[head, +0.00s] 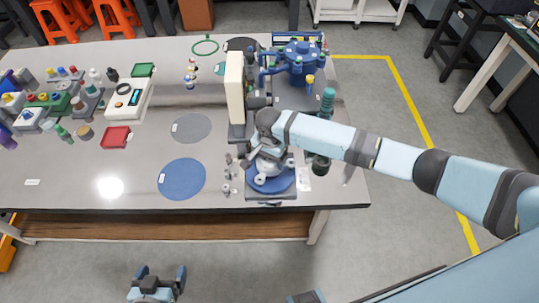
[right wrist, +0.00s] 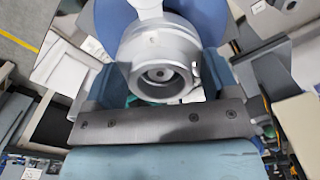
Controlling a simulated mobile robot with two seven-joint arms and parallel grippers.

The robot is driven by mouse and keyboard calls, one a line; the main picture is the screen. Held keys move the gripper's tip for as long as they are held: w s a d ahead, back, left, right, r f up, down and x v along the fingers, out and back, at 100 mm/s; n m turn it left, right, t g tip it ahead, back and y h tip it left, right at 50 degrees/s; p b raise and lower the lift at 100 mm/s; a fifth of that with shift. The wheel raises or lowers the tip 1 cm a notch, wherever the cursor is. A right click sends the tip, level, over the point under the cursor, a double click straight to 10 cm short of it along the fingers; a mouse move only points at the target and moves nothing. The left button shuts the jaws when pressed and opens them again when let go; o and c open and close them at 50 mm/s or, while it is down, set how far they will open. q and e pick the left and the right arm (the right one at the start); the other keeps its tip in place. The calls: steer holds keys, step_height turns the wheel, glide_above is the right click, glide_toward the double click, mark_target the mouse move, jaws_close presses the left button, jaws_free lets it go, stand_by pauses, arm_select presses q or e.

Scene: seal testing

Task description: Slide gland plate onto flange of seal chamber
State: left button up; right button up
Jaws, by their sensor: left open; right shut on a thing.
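The gland plate, a light grey metal part with a round hub and lobes (head: 271,166), is at the right front of the table. In the right wrist view its stepped hub and central bore (right wrist: 153,50) face the camera. My right gripper (head: 266,152) is shut on it from above. Below it is a blue round piece (head: 284,184) on a dark square base, which I take to be the seal chamber's flange; it also shows in the right wrist view (right wrist: 208,22). Whether plate and flange touch is hidden. My left gripper (head: 157,274) is open and empty, off the table's front edge.
A cream upright block (head: 234,82) stands just behind the work spot, with a blue pump-like machine (head: 301,62) behind right. Small parts (head: 227,175) lie left of the base. A blue disc (head: 182,179) and grey disc (head: 191,128) lie flat. A dark green bottle (head: 321,164) stands right.

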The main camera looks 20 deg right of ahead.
steer(key=shift+f, duration=0.25)
stand_by(0.3)
steer(key=o, duration=1)
steer(key=shift+f, duration=0.1)
steer(key=shift+o, duration=0.2)
step_height(320, 180, up, 4)
steer(key=p, duration=0.4)
steer(key=shift+f, duration=0.25)
steer(key=shift+r+p, duration=0.8)
steer(key=shift+p, duration=0.3)
